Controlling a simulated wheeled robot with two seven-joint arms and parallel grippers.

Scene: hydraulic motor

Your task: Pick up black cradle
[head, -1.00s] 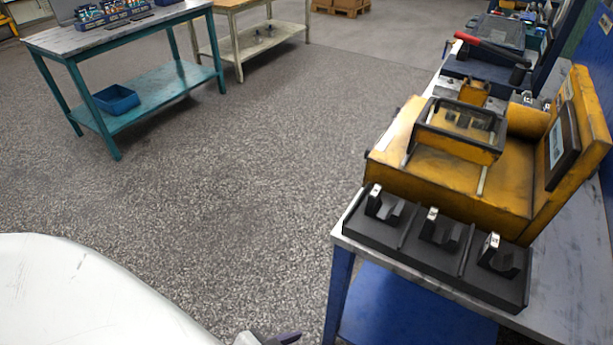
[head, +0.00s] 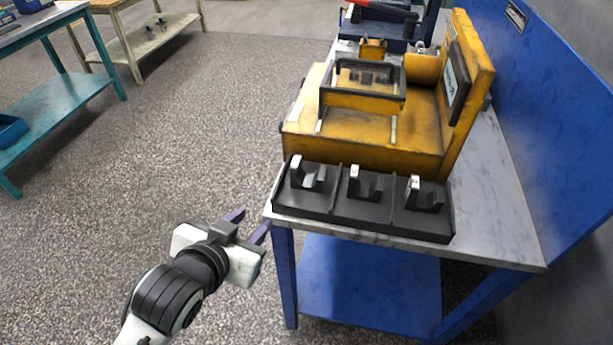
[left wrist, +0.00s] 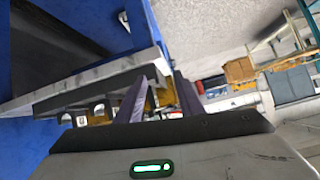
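Several black cradles stand in a row in a black three-compartment tray at the front of the workbench: a left cradle (head: 306,175), a middle cradle (head: 364,185) and a right cradle (head: 424,195). Each has a pale label on its upright arm. The tray (head: 330,210) sits near the bench's front edge. My left gripper (head: 250,222) is open and empty, left of the bench corner and apart from the tray. In the left wrist view its two dark fingers (left wrist: 155,100) are spread, with the bench edge beyond. My right gripper is not in view.
A yellow machine (head: 370,130) with a raised frame stands right behind the tray. The grey bench top (head: 490,225) is clear on the right. A blue panel (head: 550,120) rises along the bench's right side. A teal table (head: 60,105) stands at far left.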

